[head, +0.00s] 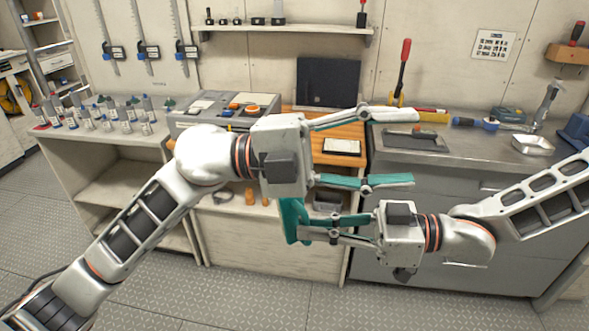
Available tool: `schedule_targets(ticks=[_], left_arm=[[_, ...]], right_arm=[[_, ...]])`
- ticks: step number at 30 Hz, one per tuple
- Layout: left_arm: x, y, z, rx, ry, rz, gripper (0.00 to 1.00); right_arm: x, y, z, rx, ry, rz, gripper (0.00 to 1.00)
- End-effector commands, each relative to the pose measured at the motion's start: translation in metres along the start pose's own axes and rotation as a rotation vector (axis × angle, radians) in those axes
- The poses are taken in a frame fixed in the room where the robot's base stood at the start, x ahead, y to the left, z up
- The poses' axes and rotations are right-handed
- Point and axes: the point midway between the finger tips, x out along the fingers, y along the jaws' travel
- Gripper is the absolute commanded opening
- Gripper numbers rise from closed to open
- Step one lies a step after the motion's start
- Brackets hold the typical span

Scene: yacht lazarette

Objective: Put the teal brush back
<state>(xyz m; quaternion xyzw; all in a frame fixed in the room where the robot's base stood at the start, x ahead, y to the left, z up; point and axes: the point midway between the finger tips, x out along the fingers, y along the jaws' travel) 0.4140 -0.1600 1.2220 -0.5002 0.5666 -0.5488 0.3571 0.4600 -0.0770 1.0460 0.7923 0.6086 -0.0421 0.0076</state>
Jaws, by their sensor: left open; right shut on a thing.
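The teal brush (292,222) hangs roughly upright at the picture's middle, in front of the light wooden cabinet. My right gripper (303,227) comes in from the right, points left, and is shut on it. Part of the brush is hidden by the fingers and by my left gripper's body above. My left gripper (413,147) reaches across to the right above the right gripper. Its fingers are spread wide with nothing between them, in front of the grey counter's left edge. Teal also shows along its lower finger and the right gripper's upper finger.
The wooden worktop (350,130) has a dark panel (328,82) behind it. The grey counter (460,154) holds a dark tray (415,141), a blue-handled tool (476,123) and a metal tin (532,144). Several small bottles stand on the left bench (100,140). The floor is clear.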

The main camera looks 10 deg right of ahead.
Motion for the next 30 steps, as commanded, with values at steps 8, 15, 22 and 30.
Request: schedule_targets(ticks=[8, 15, 22, 30], left_arm=[[0.030, 0.059, -0.051, 0.085, 0.136, 0.486, 0.51], [0.005, 0.109, -0.056, 0.130, 0.108, 0.912, 0.51], [-0.037, 0.128, -0.043, 0.146, -0.004, 1.224, 0.51], [-0.092, 0.103, 0.019, -0.069, -0.334, 1.453, 0.51]], right_arm=[[0.000, 0.000, 0.000, -0.001, 0.001, 0.000, 0.00], [0.000, 0.000, 0.000, -0.001, 0.001, 0.000, 0.00], [0.000, 0.000, 0.000, -0.001, 0.001, 0.000, 0.00], [0.000, 0.000, 0.000, -0.001, 0.001, 0.000, 0.00]])
